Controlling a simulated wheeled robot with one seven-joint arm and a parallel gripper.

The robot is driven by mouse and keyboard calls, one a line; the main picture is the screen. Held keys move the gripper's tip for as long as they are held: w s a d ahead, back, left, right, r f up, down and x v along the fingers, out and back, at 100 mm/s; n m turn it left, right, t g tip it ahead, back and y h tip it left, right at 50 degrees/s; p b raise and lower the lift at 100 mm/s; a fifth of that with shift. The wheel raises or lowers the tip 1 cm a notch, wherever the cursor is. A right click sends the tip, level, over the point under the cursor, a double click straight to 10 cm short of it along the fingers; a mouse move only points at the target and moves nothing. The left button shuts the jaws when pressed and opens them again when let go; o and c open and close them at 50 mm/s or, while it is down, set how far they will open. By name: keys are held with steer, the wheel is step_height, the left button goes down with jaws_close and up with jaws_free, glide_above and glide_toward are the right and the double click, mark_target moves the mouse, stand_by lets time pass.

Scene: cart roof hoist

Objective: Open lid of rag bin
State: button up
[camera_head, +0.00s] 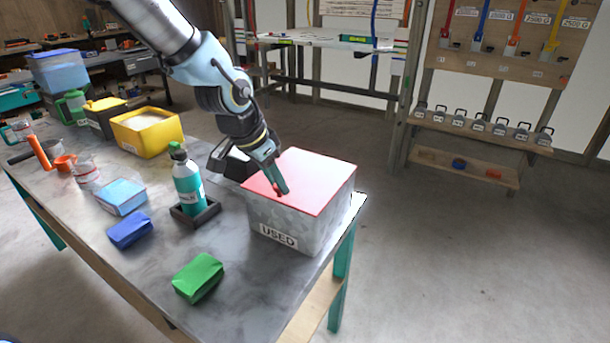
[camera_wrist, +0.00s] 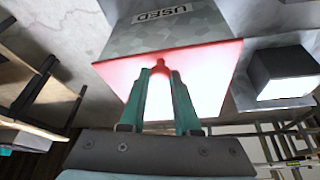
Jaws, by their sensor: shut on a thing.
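The rag bin (camera_head: 325,228) is a grey mottled box labelled "USED" at the near right corner of the workbench. Its red lid (camera_head: 318,175) lies flat on top and looks closed. My gripper (camera_head: 280,188) reaches down to the lid's front part. In the wrist view, its teal fingers (camera_wrist: 160,72) are closed around a small red knob (camera_wrist: 158,84) on the lid (camera_wrist: 205,75). The bin's front (camera_wrist: 190,30) and label appear upside down there. In the head view the fingers mostly hide the knob.
A teal bottle (camera_head: 188,180) stands in a dark tray left of the bin. Green (camera_head: 198,277) and blue (camera_head: 130,230) folded packs lie nearby. A yellow bin (camera_head: 147,132) stands farther back. The workbench (camera_head: 250,300) ends just right of the bin; open floor (camera_head: 450,240) lies beyond.

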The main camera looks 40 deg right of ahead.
steer(key=shift+o, duration=0.2)
steer(key=shift+w+d+r+p, duration=0.1)
steer(key=shift+d+r+p, duration=0.1)
steer(key=shift+r+p, duration=0.65)
steer(key=shift+w+d+r+p, duration=0.1)
steer(key=shift+d+r+p, duration=0.15)
steer(key=shift+r+p, duration=0.55)
steer(key=shift+d+r+p, duration=0.2)
steer(key=shift+r+p, duration=0.45)
steer(key=shift+r, duration=0.35)
steer(key=shift+w+d+r+p, duration=0.1)
steer(key=shift+d+r+p, duration=0.25)
steer(key=shift+r+p, duration=0.3)
steer(key=shift+w+d+r+p, duration=0.1)
steer(key=shift+d+r+p, duration=0.2)
steer(key=shift+r+p, duration=0.35)
steer(key=shift+w+d+r+p, duration=0.1)
steer(key=shift+d+r+p, duration=0.2)
steer(key=shift+r, duration=0.2)
steer(key=shift+w+d+r+p, duration=0.1)
steer(key=shift+d+r+p, duration=0.15)
steer(key=shift+r, duration=0.2)
